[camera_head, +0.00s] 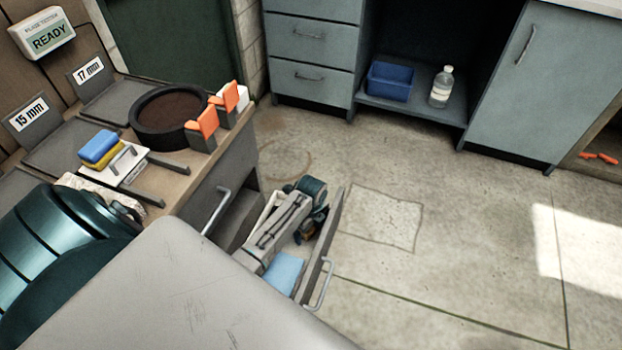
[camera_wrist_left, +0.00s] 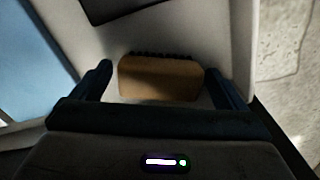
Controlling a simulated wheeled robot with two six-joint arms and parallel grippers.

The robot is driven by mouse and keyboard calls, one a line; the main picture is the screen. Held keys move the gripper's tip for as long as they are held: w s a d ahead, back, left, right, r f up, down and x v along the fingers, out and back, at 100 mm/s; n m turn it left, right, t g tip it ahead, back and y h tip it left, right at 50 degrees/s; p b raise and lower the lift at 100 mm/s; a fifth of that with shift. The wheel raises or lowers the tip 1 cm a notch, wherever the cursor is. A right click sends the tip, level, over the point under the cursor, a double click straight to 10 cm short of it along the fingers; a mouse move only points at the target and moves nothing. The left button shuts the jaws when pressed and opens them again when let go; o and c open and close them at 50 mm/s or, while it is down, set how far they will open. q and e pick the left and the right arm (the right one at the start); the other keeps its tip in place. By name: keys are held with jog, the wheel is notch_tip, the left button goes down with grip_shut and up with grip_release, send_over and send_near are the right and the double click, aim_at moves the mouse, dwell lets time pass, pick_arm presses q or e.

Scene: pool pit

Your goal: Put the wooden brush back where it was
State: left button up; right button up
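The wooden brush (camera_wrist_left: 160,79), a tan block with dark bristles along its far edge, lies on the pale drawer floor in the left wrist view. My left gripper (camera_wrist_left: 156,82) is open, with one finger on each side of the brush. A narrow gap shows at the left finger; the right finger is very close to the brush or touching it. In the head view my left gripper (camera_head: 309,236) reaches down into the open drawer (camera_head: 325,245), and the brush is mostly hidden there. My right gripper is not in view.
A light blue cloth (camera_head: 284,272) lies in the drawer's near part. The bench above holds a round dark tray (camera_head: 168,113), orange-topped blocks (camera_head: 203,128) and stacked sponges (camera_head: 99,147). A blue bin (camera_head: 389,82) and a bottle (camera_head: 441,87) stand on a far shelf. The floor is clear.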

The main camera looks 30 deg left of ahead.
pick_arm(q)
jog(key=shift+r, duration=0.15)
notch_tip(320, 180, up, 8)
jog(key=shift+f+p, duration=0.2)
jog(key=shift+p, duration=0.65)
jog(key=s+d+r+n+t, duration=0.1)
jog(key=s+d+r+n, duration=0.1)
jog(key=s+r+n, duration=0.3)
jog(key=s+d+r+n+t, duration=0.2)
jog(key=s+r+n, duration=0.4)
jog(key=s+n, duration=0.8)
jog(key=s, duration=0.4)
jog(key=shift+r+y+p, duration=0.15)
jog(key=shift+y+p, duration=0.15)
jog(key=shift+y, duration=0.1)
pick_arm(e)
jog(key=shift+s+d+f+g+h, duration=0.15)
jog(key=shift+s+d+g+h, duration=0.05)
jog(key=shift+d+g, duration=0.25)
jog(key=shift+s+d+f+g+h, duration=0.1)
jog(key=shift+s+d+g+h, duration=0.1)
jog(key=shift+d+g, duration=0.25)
pick_arm(q)
jog(key=shift+s+a, duration=0.1)
jog(key=shift+s, duration=0.05)
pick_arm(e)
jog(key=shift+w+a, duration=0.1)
